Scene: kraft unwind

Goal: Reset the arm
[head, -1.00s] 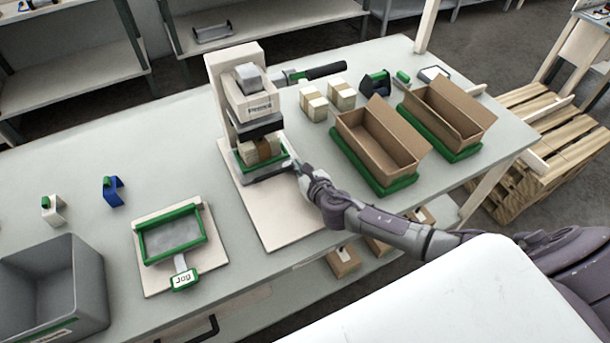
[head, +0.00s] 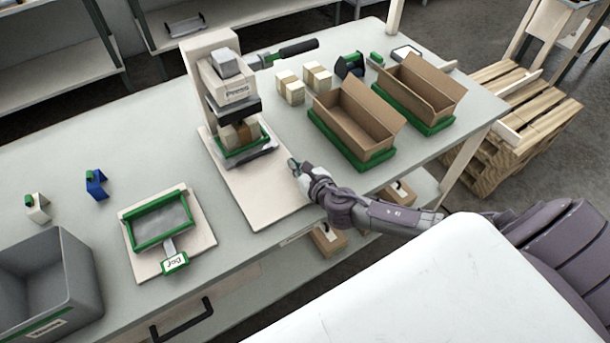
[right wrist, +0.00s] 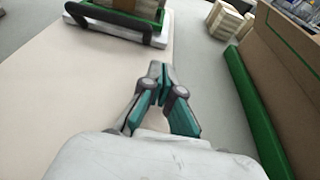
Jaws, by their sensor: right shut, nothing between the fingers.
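My right gripper (head: 294,165) is at the right edge of the press's pale base board (head: 262,200), in front of the press (head: 232,85). In the right wrist view its fingers (right wrist: 160,82) are together with nothing between them. My left gripper is not in view.
Two open cardboard boxes in green trays (head: 372,158) stand to the right, close to my right arm. A jig (head: 160,222) and a grey bin (head: 75,285) are at the left. The table between press and jig is clear.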

